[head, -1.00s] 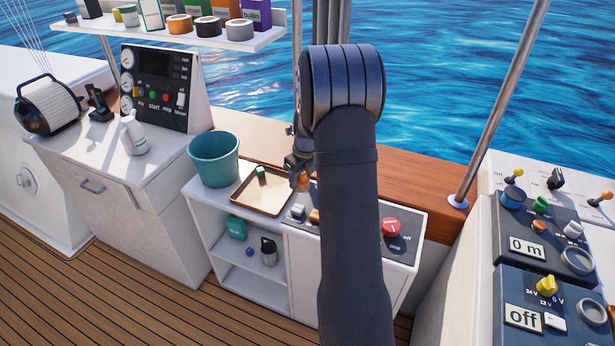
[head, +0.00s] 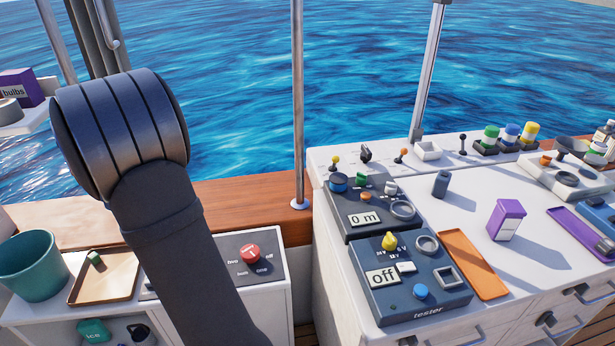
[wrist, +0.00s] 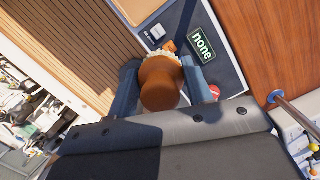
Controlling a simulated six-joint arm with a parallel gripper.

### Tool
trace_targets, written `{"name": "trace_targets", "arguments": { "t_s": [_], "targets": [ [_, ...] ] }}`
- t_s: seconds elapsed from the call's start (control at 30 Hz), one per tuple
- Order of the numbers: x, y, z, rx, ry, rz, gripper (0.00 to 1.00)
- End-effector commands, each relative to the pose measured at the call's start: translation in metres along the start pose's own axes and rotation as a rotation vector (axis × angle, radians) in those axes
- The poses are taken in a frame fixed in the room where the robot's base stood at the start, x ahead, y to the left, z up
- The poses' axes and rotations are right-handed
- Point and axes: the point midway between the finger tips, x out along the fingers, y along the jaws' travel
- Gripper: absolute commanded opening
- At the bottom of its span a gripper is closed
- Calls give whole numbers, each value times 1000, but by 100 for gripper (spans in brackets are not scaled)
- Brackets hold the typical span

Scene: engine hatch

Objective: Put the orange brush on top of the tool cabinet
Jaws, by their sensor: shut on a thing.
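My gripper (wrist: 161,72) is shut on the orange brush (wrist: 160,85), with one blue-grey finger on each side of it in the wrist view. The brush has a rounded orange-brown handle, and pale bristles show at its far end. In the head view my arm hides both gripper and brush. A white cabinet with drawers (head: 357,318) stands at the right in the head view; it may be the tool cabinet, but I see no label.
A teal bucket (head: 32,268) and tan tray (head: 122,284) stand left. The right cabinet bears a tester (head: 415,290), orange tray (head: 472,264) and purple box (head: 506,219), with bare white top between them.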

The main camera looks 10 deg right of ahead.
Motion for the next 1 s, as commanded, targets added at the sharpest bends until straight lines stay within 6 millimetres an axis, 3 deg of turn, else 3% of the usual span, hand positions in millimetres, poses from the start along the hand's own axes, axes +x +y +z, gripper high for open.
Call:
{"name": "trace_targets", "arguments": {
  "t_s": [0.27, 0.47, 0.7, 1.0],
  "targets": [
    [-7, -46, -32, 90, 0, -14, 22],
    [-13, -97, -76, 199, -1, -31, 22],
    [-26, -172, -164, 383, -1, -60, 22],
    [-46, -243, -295, 619, -1, -96, 22]
  ]
}}
